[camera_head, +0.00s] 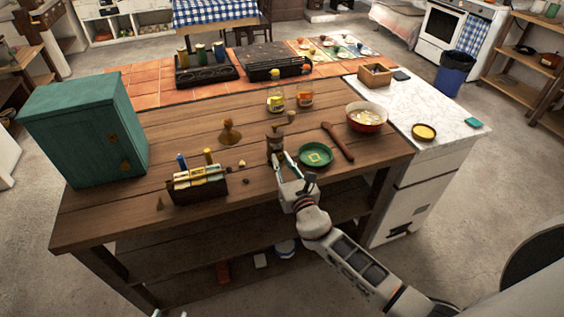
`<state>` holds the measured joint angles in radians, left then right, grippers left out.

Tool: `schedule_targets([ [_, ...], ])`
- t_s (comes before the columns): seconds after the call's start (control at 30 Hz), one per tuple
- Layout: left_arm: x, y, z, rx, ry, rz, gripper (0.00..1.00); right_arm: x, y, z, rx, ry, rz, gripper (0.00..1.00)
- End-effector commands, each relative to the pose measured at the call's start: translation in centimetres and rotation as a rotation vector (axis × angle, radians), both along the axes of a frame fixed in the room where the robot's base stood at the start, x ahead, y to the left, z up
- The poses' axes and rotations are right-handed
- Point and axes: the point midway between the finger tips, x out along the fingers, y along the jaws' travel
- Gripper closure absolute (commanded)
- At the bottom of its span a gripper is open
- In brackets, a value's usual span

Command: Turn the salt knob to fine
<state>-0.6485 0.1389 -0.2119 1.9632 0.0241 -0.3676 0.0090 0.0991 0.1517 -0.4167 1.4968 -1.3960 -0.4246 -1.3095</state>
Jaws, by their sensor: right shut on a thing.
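A dark brown mill (275,143), which looks like the salt mill, stands upright on the wooden counter near its front edge. My right gripper (279,165) reaches in from the lower right and is shut at the mill's lower part. The fingers cover that part, so the knob and its setting cannot be made out.
A green plate (315,155) lies just right of the gripper, with a brown wooden utensil (338,142) and a red pot (366,117) beyond. A box of packets (197,185) and a teal cabinet (85,130) stand left. Glass jars (276,101) stand behind.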

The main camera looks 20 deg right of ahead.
Motion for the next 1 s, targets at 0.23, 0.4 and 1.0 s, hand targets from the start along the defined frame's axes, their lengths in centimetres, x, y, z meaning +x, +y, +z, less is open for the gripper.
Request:
schedule_targets([
  [0.23,0.0,0.0,-1.0,0.000,0.000,-0.001,0.60,-0.1,0.1,-0.2,0.136,0.005,0.000,1.00],
  [0.4,-0.1,0.0,-1.9,0.000,0.002,-0.001,0.60,-0.1,0.1,-0.3,0.286,0.011,0.000,1.00],
  [1.0,-0.5,0.0,-4.5,0.001,0.014,-0.001,0.60,-0.1,0.1,-0.2,0.856,0.029,-0.001,1.00],
])
